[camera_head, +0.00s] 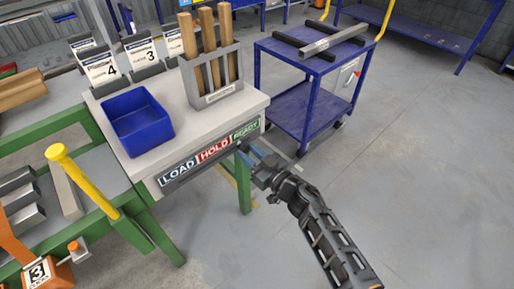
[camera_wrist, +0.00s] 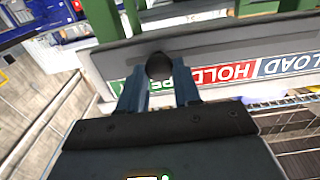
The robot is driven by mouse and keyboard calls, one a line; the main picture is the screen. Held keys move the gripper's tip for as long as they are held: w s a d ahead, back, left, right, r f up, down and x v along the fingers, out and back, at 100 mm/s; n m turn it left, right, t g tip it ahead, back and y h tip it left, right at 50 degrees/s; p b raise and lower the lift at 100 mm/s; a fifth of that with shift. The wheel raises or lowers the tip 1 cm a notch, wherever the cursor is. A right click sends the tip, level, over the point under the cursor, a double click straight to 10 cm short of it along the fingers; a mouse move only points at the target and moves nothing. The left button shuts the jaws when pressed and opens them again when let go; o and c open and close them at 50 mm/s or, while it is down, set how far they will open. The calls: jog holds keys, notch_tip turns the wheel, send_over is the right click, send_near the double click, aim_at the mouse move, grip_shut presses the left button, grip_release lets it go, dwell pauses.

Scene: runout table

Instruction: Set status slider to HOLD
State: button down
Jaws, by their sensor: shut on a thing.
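The status strip on the table's front edge has a blue LOAD panel (camera_head: 178,171), a red HOLD panel (camera_head: 213,151) and a green READY panel (camera_head: 246,131). In the wrist view the strip is upside down, with HOLD (camera_wrist: 222,75) to the right of the knob. The dark round slider knob (camera_wrist: 160,66) is between the blue fingers of my gripper (camera_wrist: 162,90), in front of the green READY panel, partly covering it. My gripper (camera_head: 248,153) is shut on the knob. In the head view the knob is hidden by the fingers.
A blue bin (camera_head: 137,122), a holder with wooden handles (camera_head: 217,75) and numbered cards (camera_head: 101,68) stand on the table top. A blue cart (camera_head: 310,75) stands behind, right of the table. The floor (camera_head: 430,160) to the right is clear.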

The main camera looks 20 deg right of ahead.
send_near(216, 158)
jog(key=x, duration=0.4)
jog(key=shift+w+a+f+b, duration=0.1)
jog(key=shift+w+b, duration=0.25)
jog(key=c, duration=0.8)
grip_release()
jog(key=shift+p+v, duration=0.5)
jog(key=shift+v, duration=3.4)
